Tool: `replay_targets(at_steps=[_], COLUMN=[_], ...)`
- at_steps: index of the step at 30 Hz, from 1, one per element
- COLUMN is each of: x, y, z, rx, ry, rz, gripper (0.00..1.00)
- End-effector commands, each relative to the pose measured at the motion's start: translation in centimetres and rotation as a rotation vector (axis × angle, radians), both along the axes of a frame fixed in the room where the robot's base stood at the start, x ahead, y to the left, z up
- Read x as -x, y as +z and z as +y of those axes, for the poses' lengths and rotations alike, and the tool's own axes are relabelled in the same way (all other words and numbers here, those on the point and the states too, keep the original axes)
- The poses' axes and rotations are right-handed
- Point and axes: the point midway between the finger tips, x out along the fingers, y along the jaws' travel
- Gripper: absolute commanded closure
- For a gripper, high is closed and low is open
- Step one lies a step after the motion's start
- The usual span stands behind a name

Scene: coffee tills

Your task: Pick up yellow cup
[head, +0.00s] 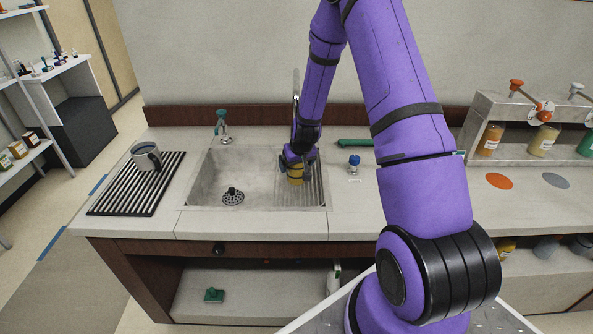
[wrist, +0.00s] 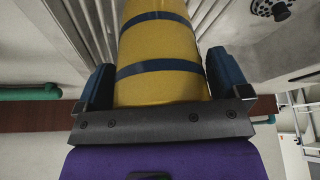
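The yellow cup (head: 295,174) has dark blue bands and is in the right part of the sink, by the ribbed drain area. It also fills the middle of the wrist view (wrist: 160,55). My gripper (head: 299,160) reaches down to it from above and behind. In the wrist view my gripper's two dark fingers (wrist: 160,75) lie along both sides of the cup with no clear gap. The cup's far end is cut off in the wrist view. Whether it rests on the sink floor or is just above it I cannot tell.
The sink (head: 215,178) has a drain (head: 233,197) and a tap (head: 222,126). A dark mug (head: 146,156) stands on a striped rack (head: 120,192) at left. A blue-topped item (head: 354,163) is right of the sink. A jar dispenser stand (head: 522,152) is farther right.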

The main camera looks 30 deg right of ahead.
Motion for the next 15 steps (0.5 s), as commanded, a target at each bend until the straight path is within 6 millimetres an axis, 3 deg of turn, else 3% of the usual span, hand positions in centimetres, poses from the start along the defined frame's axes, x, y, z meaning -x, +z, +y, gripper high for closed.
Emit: replay_targets(at_steps=[1, 6, 8, 15], x=[0.0, 0.02, -0.01, 0.08], y=[0.01, 0.01, 0.04, 0.14], z=[0.0, 0.0, 0.0, 0.01], rx=[0.0, 0.0, 0.0, 0.0], ry=[0.0, 0.0, 0.0, 0.0], rz=[0.0, 0.0, -0.001, -0.001], gripper=[0.18, 0.57, 0.63, 0.63])
